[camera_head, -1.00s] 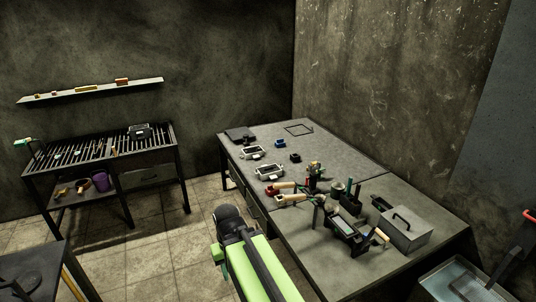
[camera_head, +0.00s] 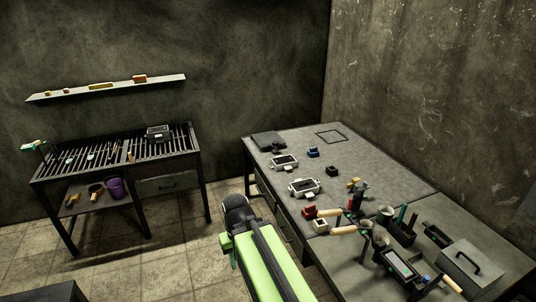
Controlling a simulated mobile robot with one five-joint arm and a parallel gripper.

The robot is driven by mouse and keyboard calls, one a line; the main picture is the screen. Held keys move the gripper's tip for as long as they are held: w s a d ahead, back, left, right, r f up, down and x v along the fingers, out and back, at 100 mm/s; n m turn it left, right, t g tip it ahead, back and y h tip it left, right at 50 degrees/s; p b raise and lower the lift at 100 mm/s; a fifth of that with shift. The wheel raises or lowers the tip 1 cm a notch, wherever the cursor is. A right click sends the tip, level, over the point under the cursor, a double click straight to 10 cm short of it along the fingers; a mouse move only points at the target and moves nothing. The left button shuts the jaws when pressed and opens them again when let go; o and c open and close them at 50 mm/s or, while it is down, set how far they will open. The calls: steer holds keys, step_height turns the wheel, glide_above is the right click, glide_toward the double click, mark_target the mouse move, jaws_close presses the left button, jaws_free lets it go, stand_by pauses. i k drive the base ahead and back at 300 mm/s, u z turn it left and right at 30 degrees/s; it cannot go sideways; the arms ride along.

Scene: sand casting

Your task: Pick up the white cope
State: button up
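Two white rectangular flask frames lie on the grey workbench (camera_head: 385,190) on the right. The farther white frame (camera_head: 284,162) is near the bench's left edge. The nearer white frame (camera_head: 305,187) is a little closer to me and looks slightly larger. I cannot tell from this distance which one is the cope. My green and black arm reaches up from the bottom middle, in front of the bench's left side and apart from both frames. My gripper's fingers do not show.
Hand tools and a grey lidded box (camera_head: 470,268) crowd the near bench end. A blue block (camera_head: 313,152), a dark block (camera_head: 332,171) and a dark plate (camera_head: 268,140) lie near the frames. A slatted table (camera_head: 120,150) stands at left. The floor between is clear.

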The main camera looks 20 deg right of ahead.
mark_target(286, 162)
steer(key=i, duration=2.1)
steer(key=u, duration=1.1)
steer(key=i, duration=0.5)
steer(key=k, duration=0.55)
steer(key=z, duration=0.05)
